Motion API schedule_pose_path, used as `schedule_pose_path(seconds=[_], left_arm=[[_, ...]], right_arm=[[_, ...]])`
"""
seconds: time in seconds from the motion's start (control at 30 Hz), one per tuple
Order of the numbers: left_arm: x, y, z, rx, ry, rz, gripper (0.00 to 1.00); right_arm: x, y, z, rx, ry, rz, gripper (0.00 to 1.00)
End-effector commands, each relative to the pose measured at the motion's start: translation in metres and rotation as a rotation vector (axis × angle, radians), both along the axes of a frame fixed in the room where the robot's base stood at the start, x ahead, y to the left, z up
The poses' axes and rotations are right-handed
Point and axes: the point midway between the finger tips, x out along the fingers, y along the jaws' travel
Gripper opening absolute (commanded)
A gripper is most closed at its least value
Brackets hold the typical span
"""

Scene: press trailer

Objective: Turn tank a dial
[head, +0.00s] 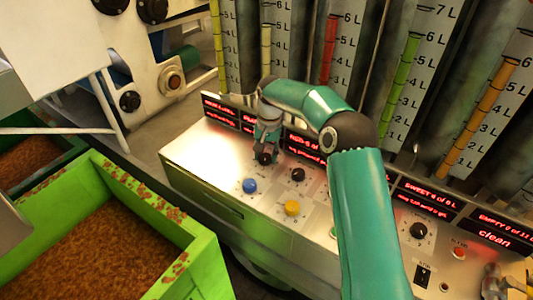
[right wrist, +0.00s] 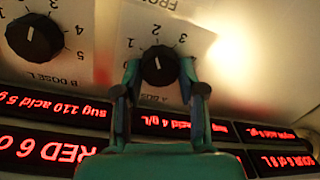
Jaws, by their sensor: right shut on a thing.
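The tank A dial is a small black knob (head: 265,158) on the sloping metal panel's far left part. In the right wrist view the dial (right wrist: 159,66) has a white pointer line and a numbered scale, seen upside down. My right gripper (head: 266,146) reaches down onto it from above. In the right wrist view the fingers of my right gripper (right wrist: 159,72) stand one on each side of the knob and are shut on it. Part of the dial's label is hidden. My left gripper is not in view.
A second black dial (head: 298,175), labelled B dose, sits beside it; it also shows in the right wrist view (right wrist: 34,37). A blue button (head: 250,186) and a yellow button (head: 292,208) are nearby. Red-lettered displays (head: 307,147) and gauge tubes stand behind. A green crate (head: 203,262) is at left.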

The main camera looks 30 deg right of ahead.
Motion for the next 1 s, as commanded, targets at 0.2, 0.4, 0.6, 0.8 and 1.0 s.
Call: schedule_pose_path(seconds=[0.2,0.4,0.6,0.8,1.0], left_arm=[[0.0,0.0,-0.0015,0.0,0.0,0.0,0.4],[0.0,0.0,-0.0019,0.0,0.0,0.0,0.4],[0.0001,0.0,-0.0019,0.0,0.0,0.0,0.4],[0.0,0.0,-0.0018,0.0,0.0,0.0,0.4],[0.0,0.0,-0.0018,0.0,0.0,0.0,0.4]], right_arm=[[0.001,0.0012,0.0006,0.0,-0.004,-0.104,0.05],[0.0012,0.0015,0.001,0.0,-0.005,-0.147,0.05],[0.0015,0.0019,0.0012,0.001,-0.006,-0.155,0.05],[0.0018,0.0023,0.0013,0.002,-0.006,-0.154,0.05],[0.0013,0.002,0.001,0.001,-0.004,-0.152,0.65]])
